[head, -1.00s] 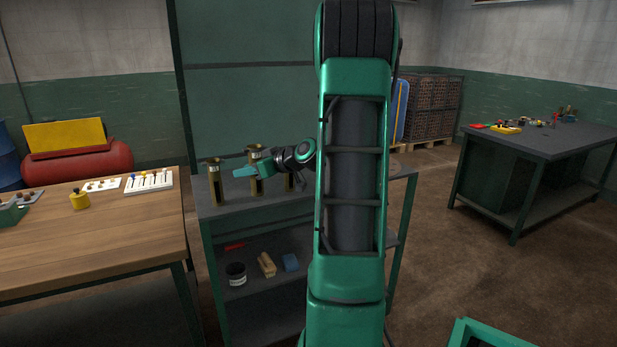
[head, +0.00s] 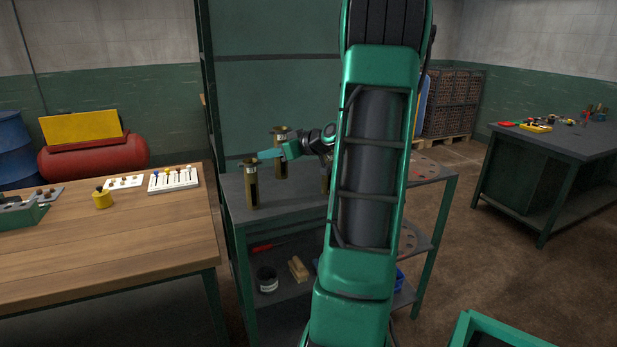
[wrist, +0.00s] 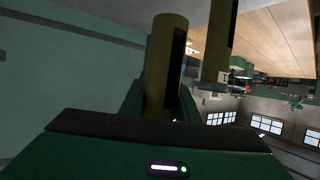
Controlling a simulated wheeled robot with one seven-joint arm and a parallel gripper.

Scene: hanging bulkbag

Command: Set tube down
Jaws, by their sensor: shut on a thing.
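My gripper (head: 272,154) is shut around a brass-coloured tube (head: 281,169) with a bright collar at its top, above or on the grey top of the cart (head: 300,196). The held tube is upright; I cannot tell whether its foot touches the cart top. In the wrist view the held tube (wrist: 166,62), with a dark slot in its side, runs between my fingers. A second like tube (head: 252,190) stands upright at the cart's left front, and it also shows in the wrist view (wrist: 216,45).
The wooden bench (head: 110,250) at left holds a yellow pot (head: 102,199) and a white rack (head: 174,179). The cart's lower shelf carries a dark jar (head: 267,280) and a brush (head: 298,269). A dark table (head: 555,145) stands at right. My arm hides much of the cart.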

